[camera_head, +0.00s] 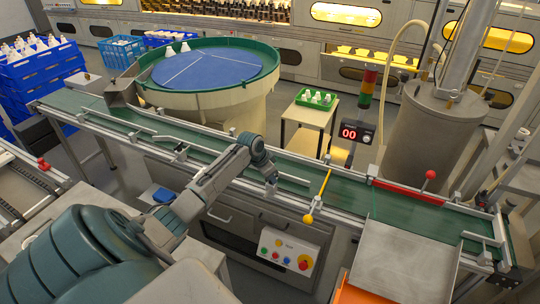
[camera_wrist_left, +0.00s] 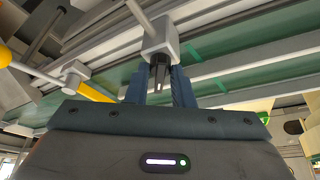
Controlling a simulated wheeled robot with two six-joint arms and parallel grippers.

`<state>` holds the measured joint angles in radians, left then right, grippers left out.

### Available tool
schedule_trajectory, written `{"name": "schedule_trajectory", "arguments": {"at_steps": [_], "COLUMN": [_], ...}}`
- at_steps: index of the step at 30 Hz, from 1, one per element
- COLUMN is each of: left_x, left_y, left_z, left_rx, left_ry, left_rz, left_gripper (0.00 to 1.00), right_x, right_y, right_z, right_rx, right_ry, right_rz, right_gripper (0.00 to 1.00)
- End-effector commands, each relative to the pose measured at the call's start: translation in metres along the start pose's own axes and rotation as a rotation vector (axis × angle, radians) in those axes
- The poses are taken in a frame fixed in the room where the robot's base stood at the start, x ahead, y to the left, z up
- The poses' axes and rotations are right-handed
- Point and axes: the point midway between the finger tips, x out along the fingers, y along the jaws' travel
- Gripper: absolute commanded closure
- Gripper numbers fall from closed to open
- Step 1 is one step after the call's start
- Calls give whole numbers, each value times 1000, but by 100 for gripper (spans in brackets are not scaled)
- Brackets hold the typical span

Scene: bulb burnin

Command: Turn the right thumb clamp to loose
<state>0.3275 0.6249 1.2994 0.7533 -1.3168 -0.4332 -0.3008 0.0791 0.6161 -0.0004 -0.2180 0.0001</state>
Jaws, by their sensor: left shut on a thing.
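The thumb clamp shows in the left wrist view as a grey block (camera_wrist_left: 160,38) on a rod, with a dark thumb piece (camera_wrist_left: 158,73) at its near end. My left gripper (camera_wrist_left: 160,92) has its two fingers on either side of that thumb piece and is shut on it. In the head view the left gripper (camera_head: 270,184) is at the conveyor's near rail, below my wrist, and largely covers the clamp there. How far the thumb piece is turned cannot be told. My right gripper is not in view.
A yellow bar (camera_head: 323,186) with a ball end lies across the conveyor (camera_head: 210,142), just right of the gripper. A button panel (camera_head: 289,249) is below. A red-knobbed lever (camera_head: 429,177) and a metal plate (camera_head: 400,258) are farther right. A round blue-topped table (camera_head: 207,67) stands behind.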

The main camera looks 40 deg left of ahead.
Motion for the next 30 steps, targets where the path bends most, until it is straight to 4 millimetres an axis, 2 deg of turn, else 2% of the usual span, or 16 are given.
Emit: {"name": "schedule_trajectory", "arguments": {"at_steps": [1,12,21,30], "left_x": [-7,-5,-3,-1], "left_y": [1,3,3,3], "left_z": [-4,-4,-3,-3], "left_rx": [-39,-334,-482,-537], "left_ry": [2,2,2,3], "left_rz": [-15,-138,-201,-224], "left_gripper": [100,100,100,100], "right_x": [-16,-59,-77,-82], "right_y": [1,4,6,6], "right_z": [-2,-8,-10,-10], "right_rx": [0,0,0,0], "right_ry": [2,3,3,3], "right_rz": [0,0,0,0], "right_gripper": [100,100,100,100]}}
